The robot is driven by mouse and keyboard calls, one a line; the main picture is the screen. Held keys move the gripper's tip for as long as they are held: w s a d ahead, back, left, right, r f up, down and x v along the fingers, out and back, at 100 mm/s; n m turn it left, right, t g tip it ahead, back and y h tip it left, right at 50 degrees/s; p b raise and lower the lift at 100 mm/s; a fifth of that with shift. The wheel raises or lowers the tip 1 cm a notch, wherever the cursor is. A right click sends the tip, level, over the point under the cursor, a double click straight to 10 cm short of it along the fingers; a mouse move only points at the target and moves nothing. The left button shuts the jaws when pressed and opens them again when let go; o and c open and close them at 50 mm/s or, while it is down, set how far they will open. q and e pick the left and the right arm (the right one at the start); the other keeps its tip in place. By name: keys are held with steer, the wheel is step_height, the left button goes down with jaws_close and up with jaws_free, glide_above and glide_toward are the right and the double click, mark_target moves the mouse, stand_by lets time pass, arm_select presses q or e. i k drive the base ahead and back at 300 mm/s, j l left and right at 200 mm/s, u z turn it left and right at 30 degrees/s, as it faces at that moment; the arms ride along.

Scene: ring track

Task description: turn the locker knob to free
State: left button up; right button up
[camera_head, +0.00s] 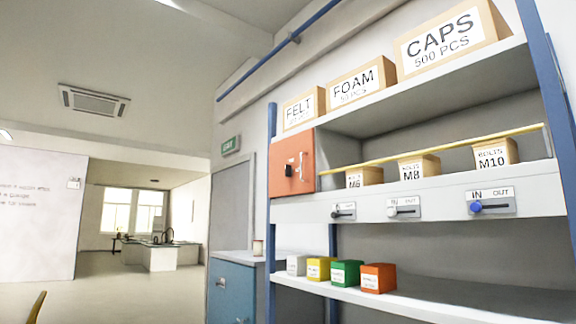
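An orange locker door (291,185) is at the left end of the upper shelf and looks shut. A small black knob (289,170) is on its face. A thin pale handle or plate (302,166) is just right of the knob. Any marking that shows the knob's setting is too small to read. Neither of my grippers is in view, and nothing touches the knob.
A yellow rail (440,150) runs in front of small bolt boxes (418,167) right of the locker. Slider plates (491,205) line the shelf edge. Coloured boxes (346,273) stand below. A blue cabinet (231,292) is lower left. Open floor (120,295) lies left.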

mark_target(289, 170)
steer(key=i+j+z, duration=0.1)
steer(key=z, duration=1)
steer(key=j+z, duration=0.35)
steer(key=j, duration=0.15)
steer(key=j+z, duration=0.5)
steer(key=j, duration=0.4)
steer(key=k+j+z, duration=0.15)
steer(key=j, duration=0.35)
steer(key=k+j, duration=0.1)
steer(key=j, duration=0.35)
steer(key=k+j+z, duration=0.1)
steer(key=j, duration=0.4)
